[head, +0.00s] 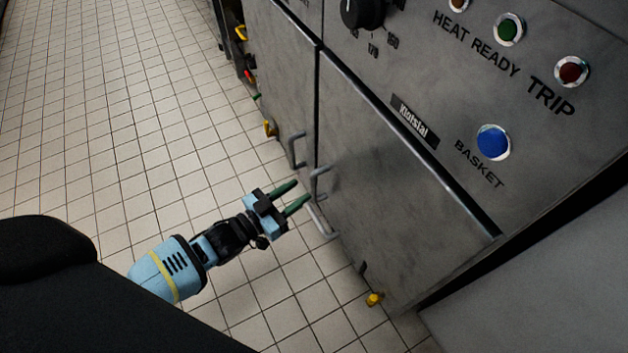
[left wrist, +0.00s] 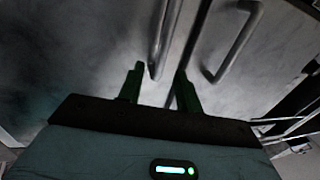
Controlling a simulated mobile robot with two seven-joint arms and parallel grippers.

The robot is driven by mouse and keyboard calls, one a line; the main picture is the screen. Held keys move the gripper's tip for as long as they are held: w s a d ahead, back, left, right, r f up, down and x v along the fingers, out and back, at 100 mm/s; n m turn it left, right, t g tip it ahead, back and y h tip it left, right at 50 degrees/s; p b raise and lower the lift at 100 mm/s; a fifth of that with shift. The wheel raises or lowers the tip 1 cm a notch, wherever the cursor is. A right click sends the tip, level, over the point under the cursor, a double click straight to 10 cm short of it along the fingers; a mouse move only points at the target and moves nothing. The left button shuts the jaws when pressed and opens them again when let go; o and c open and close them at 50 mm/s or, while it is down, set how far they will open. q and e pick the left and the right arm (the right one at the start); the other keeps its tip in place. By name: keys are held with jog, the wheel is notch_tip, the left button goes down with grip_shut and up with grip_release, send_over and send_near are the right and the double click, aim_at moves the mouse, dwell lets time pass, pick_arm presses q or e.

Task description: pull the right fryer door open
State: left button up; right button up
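The right fryer door (head: 400,190) is a grey metal panel that looks shut, level with the front. Its bent bar handle (head: 328,229) is at its left edge, beside the seam. My left gripper (head: 290,196) is open, with two green fingers pointing at this handle; a fingertip overlaps it in the head view. In the left wrist view, a handle bar (left wrist: 157,45) ends between and beyond the open fingers (left wrist: 160,85). Whether the fingers touch it I cannot tell. My right gripper is not in view.
The left fryer door (head: 280,75) has its own handle (head: 293,150) close by across the seam. A second bar (left wrist: 240,42) shows in the wrist view. The control panel with a blue button (head: 493,142) is above. Tiled floor (head: 120,130) is clear; a yellow foot (head: 374,299) stands below.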

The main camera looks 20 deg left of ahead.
aim_at(311, 184)
pick_arm(q)
jog(key=b+x, duration=0.2)
jog(key=x, duration=0.3)
jog(key=shift+w+d+f, duration=0.1)
jog(key=shift+w+d, duration=0.05)
jog(key=shift+w, duration=0.25)
jog(key=c, duration=0.6)
grip_shut()
